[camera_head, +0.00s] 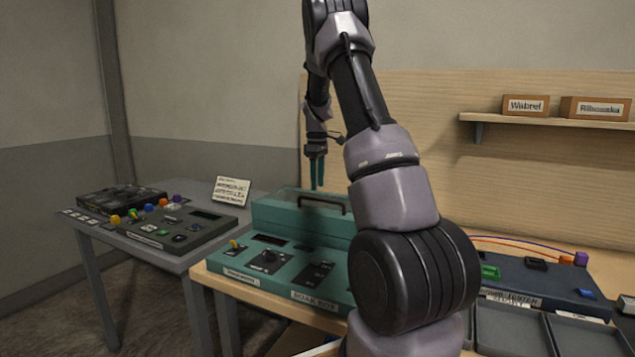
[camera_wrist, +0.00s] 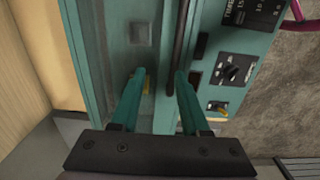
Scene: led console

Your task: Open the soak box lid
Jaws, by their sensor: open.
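The soak box (camera_head: 275,285) is a teal console on the wooden bench, with a "SOAK BOX" label on its front. Its lid (camera_head: 275,207) at the back looks closed and carries a dark bar handle (camera_head: 322,200). In the wrist view the handle (camera_wrist: 179,38) runs down to near the right fingertip, and the lid (camera_wrist: 135,60) lies beneath the fingers. My gripper (camera_wrist: 160,80) is open and empty. I cannot tell whether the right finger touches the handle. My arm hides the box's right side.
A grey table (camera_head: 190,254) at left holds a dark console (camera_head: 180,229) with colored knobs and a white card (camera_head: 231,191). A blue console (camera_head: 535,281) and grey trays (camera_head: 510,330) are at right. A shelf (camera_head: 550,122) with two labelled boxes hangs on the back panel.

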